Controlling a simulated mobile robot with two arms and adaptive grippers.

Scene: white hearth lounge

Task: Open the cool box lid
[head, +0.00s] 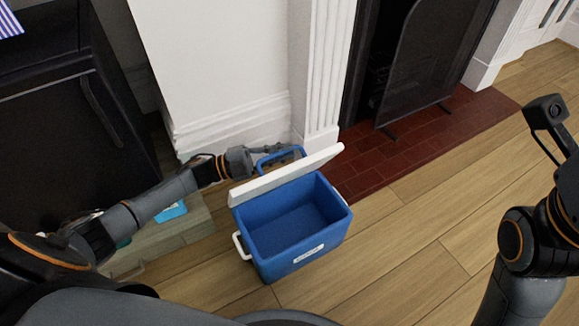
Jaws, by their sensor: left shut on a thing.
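The blue cool box (312,248) stands on the wooden floor in the middle of the head view. Its white lid (286,175) is raised and tilted up along the far edge, and the box's inside shows empty. A blue handle (278,155) sticks up behind the lid. My left gripper (290,150) is at this handle behind the lid's upper edge, shut on it, with the fingertips partly hidden. My right arm shows at the right side, but its gripper fingers cannot be made out.
A dark cabinet (60,110) stands at the left. A white wall column (318,80) is close behind the lid. A fireplace screen (435,60) and red brick hearth (430,135) lie at the back right. Floor at right is clear.

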